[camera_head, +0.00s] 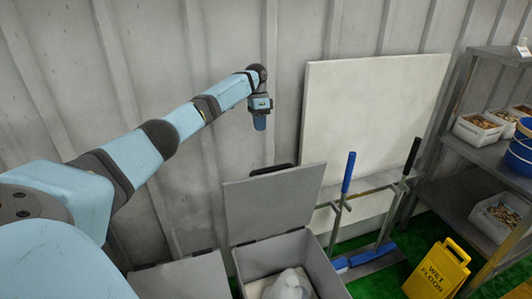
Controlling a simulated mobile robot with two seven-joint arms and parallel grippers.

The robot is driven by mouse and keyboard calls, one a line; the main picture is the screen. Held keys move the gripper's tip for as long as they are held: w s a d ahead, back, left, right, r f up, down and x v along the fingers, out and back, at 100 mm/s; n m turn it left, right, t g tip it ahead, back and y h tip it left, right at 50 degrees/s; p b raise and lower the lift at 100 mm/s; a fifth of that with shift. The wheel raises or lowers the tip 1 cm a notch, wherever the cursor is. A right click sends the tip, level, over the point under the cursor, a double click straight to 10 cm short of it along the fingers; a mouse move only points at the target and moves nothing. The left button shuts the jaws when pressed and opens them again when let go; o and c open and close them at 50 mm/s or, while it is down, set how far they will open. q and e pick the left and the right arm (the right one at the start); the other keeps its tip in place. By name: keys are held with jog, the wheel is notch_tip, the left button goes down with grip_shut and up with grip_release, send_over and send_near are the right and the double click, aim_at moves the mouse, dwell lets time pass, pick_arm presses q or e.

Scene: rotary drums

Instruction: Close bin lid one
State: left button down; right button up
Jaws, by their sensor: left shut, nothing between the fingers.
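A grey bin (246,264) stands at the bottom centre with its lid (272,203) raised upright at the back edge. A black handle (272,169) shows behind the lid's top edge. A whitish object (289,287) lies inside the bin. A second grey bin (183,279) to the left has a flat, closed top. I cannot tell which lid is numbered one. My left gripper (260,123) points down, shut and empty, above the raised lid in the picture and apart from it. My right gripper is not in view.
A large white board (372,115) leans on the corrugated grey wall (170,60). Blue- and black-handled tools (347,172) stand right of the bin. A yellow wet-floor sign (438,272) and a shelf (468,150) with containers stand at right, over green floor.

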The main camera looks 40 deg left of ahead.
pick_arm(q)
jog(key=s+d+f+p, duration=0.2)
jog(key=d+f, duration=0.3)
jog(key=f, duration=0.5)
jog(key=shift+s+d+f, duration=0.2)
jog(key=shift+s+d, duration=0.15)
jog(key=shift+s, duration=0.2)
